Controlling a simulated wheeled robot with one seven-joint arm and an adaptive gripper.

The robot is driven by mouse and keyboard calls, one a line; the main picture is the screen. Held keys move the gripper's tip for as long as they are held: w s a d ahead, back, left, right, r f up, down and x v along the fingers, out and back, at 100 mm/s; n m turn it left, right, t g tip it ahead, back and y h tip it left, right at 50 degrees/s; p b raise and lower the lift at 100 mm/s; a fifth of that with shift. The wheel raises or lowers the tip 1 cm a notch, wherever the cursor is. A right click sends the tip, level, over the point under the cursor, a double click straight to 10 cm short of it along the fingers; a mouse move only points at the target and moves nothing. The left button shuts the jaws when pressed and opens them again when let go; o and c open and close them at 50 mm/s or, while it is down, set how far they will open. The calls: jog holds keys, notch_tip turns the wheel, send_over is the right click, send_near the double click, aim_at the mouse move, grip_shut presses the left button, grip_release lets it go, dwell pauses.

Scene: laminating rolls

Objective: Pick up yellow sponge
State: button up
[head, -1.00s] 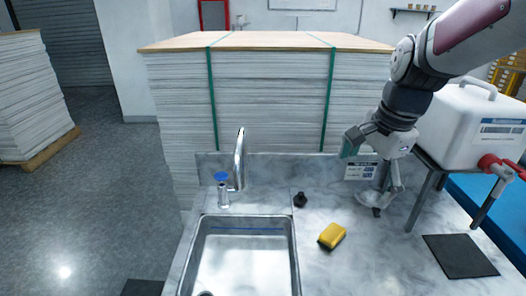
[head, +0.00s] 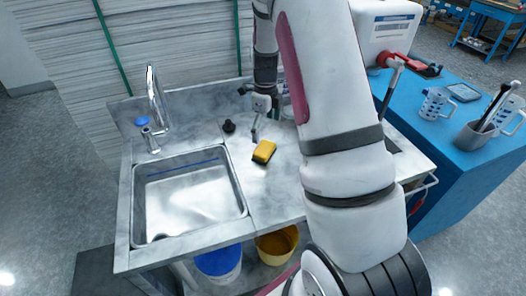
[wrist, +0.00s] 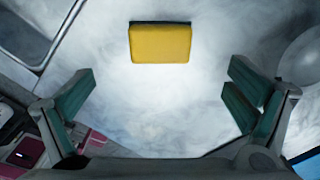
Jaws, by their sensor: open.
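The yellow sponge (head: 264,151) has a dark layer along one side and lies on the grey marbled counter (head: 275,190), right of the sink. In the wrist view the sponge (wrist: 160,43) shows at the top centre, beyond the fingertips and between their lines. My gripper (wrist: 160,90) is open and empty, with green finger pads spread to either side. In the head view my gripper (head: 262,118) is small, behind and slightly above the sponge in the picture, and my arm hides part of the counter to its right.
The steel sink (head: 188,190) with its tap (head: 155,105) lies left of the sponge. A small black knob (head: 229,126) stands between them. Stacked sheets (head: 180,40) rise behind the counter. A white container (head: 385,32) stands back right. Bare counter surrounds the sponge.

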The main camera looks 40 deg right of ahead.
aim_at(264, 147)
jog(key=shift+w+f+p, duration=0.1)
jog(key=shift+f+p, duration=0.75)
jog(key=shift+f, duration=3.85)
jog(key=c, duration=1.4)
jog(key=shift+r, duration=0.15)
jog(key=shift+w+r, duration=0.1)
jog(key=shift+r, duration=0.45)
notch_tip(264, 147, up, 2)
jog(key=shift+r+b, duration=0.1)
jog(key=shift+b, duration=0.45)
jog(key=s+a, duration=0.1)
jog(key=s, duration=0.4)
jog(key=s+a+r, duration=0.1)
jog(key=s+a, duration=0.1)
jog(key=s, duration=0.3)
jog(key=s+a, duration=0.1)
jog(key=s, duration=0.4)
jog(key=shift+s+a+r+b, duration=0.2)
jog(key=shift+s+a+b, duration=0.1)
